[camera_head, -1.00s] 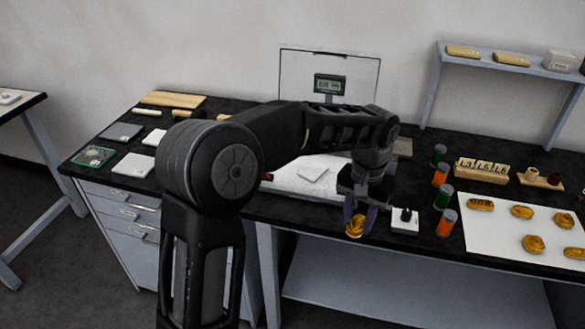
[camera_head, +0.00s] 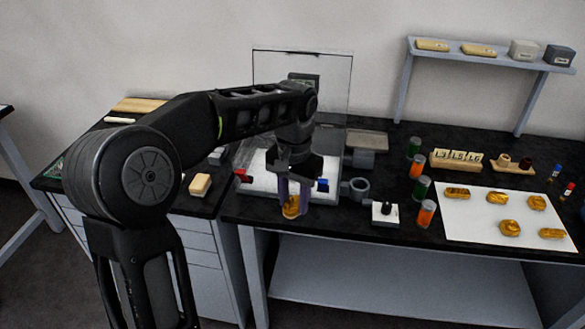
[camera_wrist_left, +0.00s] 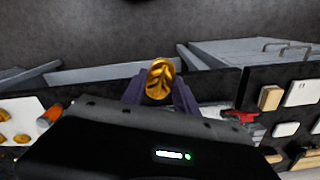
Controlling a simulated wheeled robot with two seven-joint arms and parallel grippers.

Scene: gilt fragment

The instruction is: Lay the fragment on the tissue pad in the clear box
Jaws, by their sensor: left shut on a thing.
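My left gripper (camera_head: 292,199) is shut on the gold fragment (camera_head: 291,209), an oval leaf-like piece hanging between its fingertips. The left wrist view also shows the fragment (camera_wrist_left: 160,80) between the two purple-grey fingers (camera_wrist_left: 158,94). In the head view the gripper is at the front side of the clear box, whose upright clear panel (camera_head: 333,85) stands behind it. The white bottom of the box (camera_head: 259,180) shows left of the gripper. I cannot make out the tissue pad; the gripper and arm cover much of the box. My right gripper is not in view.
A red part (camera_head: 243,176) and a blue part (camera_head: 322,185) flank the gripper. Right of it are a grey ring (camera_head: 359,187), a white block with a black knob (camera_head: 385,213), orange and green jars, and a white sheet (camera_head: 470,230) with several gold pieces. A shelf (camera_head: 490,59) stands behind.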

